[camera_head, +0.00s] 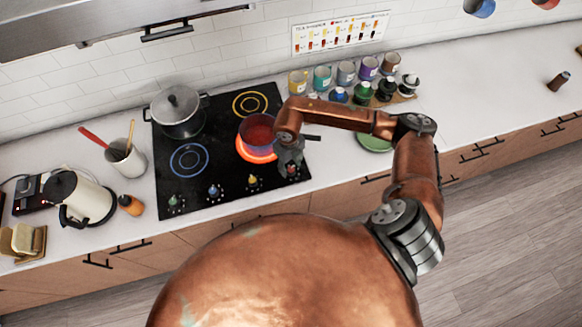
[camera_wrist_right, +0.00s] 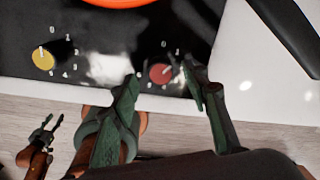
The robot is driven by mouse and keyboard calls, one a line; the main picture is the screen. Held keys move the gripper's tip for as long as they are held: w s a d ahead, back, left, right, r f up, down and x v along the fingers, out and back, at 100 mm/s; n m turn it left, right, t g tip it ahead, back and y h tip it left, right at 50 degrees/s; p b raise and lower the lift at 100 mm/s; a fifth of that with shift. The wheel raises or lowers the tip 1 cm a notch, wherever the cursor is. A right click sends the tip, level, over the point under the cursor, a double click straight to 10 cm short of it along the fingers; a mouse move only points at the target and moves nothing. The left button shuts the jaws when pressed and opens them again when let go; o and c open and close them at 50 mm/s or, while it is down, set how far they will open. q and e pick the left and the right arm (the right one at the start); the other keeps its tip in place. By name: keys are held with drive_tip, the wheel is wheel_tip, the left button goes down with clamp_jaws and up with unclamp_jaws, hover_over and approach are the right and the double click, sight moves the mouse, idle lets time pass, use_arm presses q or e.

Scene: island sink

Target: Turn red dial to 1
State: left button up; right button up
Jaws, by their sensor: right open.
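The red dial (camera_wrist_right: 161,74) is on the front right corner of the black stove, with a white mark on its face and the printed numbers 0 and 1 above it. My right gripper (camera_wrist_right: 163,80) is open, with one fingertip on each side of the dial. I cannot tell whether the fingers touch it. In the head view the right gripper (camera_head: 290,161) reaches down over the stove's front right corner and largely hides the dial. A small dark gripper-like part (camera_wrist_right: 46,132), perhaps my left gripper, shows at the lower left of the wrist view.
A red pot (camera_head: 257,131) stands on a glowing burner (camera_head: 255,154) just behind the right gripper. A yellow dial (camera_wrist_right: 43,59) is to the left of the red one. A lidded pot (camera_head: 178,112) stands at the back left. A green plate (camera_head: 375,143) lies right of the stove.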

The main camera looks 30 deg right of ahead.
sight(290, 170)
wheel_tip(290, 170, up, 10)
drive_tip(key=shift+a, duration=0.2)
idle(0.5)
